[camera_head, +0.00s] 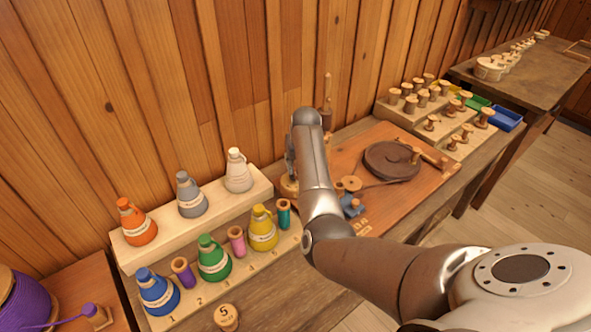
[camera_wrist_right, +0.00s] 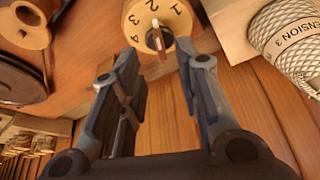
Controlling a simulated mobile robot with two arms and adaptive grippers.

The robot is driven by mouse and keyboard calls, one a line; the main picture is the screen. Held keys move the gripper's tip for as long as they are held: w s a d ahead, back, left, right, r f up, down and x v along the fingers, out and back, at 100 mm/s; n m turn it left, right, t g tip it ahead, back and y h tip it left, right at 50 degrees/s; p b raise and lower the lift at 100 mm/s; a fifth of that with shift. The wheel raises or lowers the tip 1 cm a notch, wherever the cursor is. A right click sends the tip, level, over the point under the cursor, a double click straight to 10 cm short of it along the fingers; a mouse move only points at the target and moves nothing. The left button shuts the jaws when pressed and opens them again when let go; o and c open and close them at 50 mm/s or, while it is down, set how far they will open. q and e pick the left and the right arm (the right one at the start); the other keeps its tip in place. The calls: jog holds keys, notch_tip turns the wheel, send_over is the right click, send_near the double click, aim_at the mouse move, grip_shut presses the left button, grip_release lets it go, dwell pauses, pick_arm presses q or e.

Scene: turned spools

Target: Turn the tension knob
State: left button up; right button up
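The tension knob (camera_wrist_right: 158,36) shows in the right wrist view as a thin upright grip on a round pale wooden dial (camera_wrist_right: 138,22) with the numerals 1 to 4. Which numeral it points at I cannot tell. My right gripper (camera_wrist_right: 158,62) is open, its fingers spread on either side of the knob's line; I see no clear contact. In the head view my right gripper (camera_head: 291,160) is mostly hidden behind my arm, near a wooden disc (camera_head: 288,187) at the board's left end. My left gripper is not in view.
The wooden board (camera_head: 372,219) carries a dark brown wheel (camera_head: 391,161). A stepped rack (camera_head: 260,188) with coloured cones and small spools stands left of my arm. The plank wall rises close behind.

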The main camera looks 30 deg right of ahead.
jog(key=x, duration=0.4)
jog(key=shift+f, duration=0.15)
jog(key=shift+x, duration=0.8)
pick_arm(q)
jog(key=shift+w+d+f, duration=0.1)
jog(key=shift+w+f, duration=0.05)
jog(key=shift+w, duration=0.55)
pick_arm(e)
jog(key=shift+w, duration=0.1)
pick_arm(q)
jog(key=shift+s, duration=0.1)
pick_arm(e)
jog(key=shift+c, duration=0.7)
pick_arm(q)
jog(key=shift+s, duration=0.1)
pick_arm(e)
grip_shut()
